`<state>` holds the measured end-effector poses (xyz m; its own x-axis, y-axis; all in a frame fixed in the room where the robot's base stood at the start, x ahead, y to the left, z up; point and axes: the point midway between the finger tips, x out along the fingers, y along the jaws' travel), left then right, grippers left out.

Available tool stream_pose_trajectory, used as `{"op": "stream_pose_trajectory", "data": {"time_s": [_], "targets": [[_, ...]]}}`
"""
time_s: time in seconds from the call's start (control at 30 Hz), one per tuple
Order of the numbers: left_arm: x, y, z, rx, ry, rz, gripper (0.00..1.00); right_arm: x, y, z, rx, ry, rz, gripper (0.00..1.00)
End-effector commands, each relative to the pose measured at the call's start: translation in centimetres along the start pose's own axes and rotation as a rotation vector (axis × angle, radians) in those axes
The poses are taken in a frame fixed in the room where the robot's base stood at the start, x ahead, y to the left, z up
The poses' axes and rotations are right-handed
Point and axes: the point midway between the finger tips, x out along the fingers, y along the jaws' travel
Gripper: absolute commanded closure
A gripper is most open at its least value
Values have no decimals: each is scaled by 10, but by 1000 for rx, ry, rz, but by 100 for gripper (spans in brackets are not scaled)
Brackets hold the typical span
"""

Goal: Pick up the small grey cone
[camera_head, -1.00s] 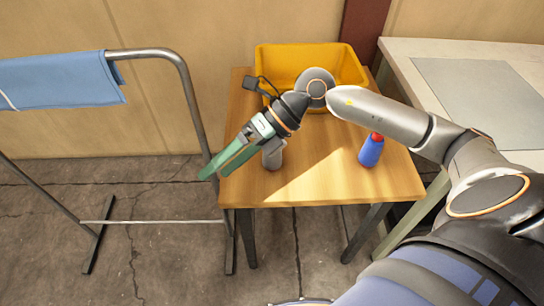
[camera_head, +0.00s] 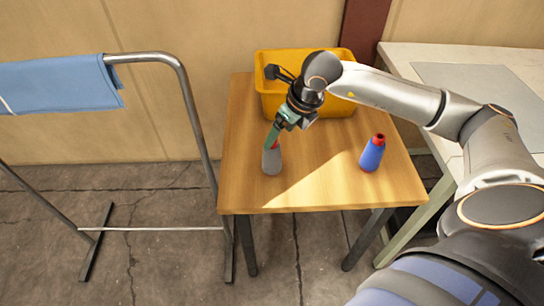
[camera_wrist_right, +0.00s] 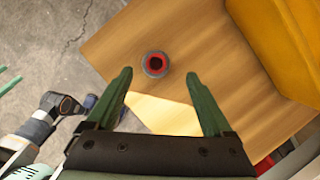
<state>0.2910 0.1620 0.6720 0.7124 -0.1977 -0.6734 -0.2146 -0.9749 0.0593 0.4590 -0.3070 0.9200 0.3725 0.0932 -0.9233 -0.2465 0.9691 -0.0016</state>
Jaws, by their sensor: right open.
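The small grey cone (camera_head: 271,160) stands upright on the wooden table, near its left edge. In the right wrist view the cone (camera_wrist_right: 155,65) is seen from above, with a red ring at its top. My right gripper (camera_head: 268,146) is above the cone and points down, its fingers overlapping the cone's top in the head view. In the right wrist view the gripper (camera_wrist_right: 158,82) is open and empty, and the cone shows just beyond the fingertips, between their lines.
A yellow bin (camera_head: 335,107) sits at the table's back. A metal rack (camera_head: 190,110) with a blue cloth (camera_head: 60,82) stands left. A pale worktable (camera_head: 400,62) is at right.

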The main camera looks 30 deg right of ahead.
Motion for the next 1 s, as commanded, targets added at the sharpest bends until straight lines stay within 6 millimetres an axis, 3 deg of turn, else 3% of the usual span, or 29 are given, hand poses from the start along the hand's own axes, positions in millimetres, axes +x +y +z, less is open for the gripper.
{"op": "stream_pose_trajectory", "data": {"time_s": [0.3, 0.6, 1.0], "targets": [[-3, -4, 0, 0, -2, -8, 28, 43, 6, 6, 1, 2, 2, 14], [-3, -3, 1, -1, -3, -7, 28, 48, 6, 6, -1, 1, 2, 14], [-4, -2, 0, -1, -1, -5, 28, 48, 6, 6, 0, 1, 2, 59]]}}
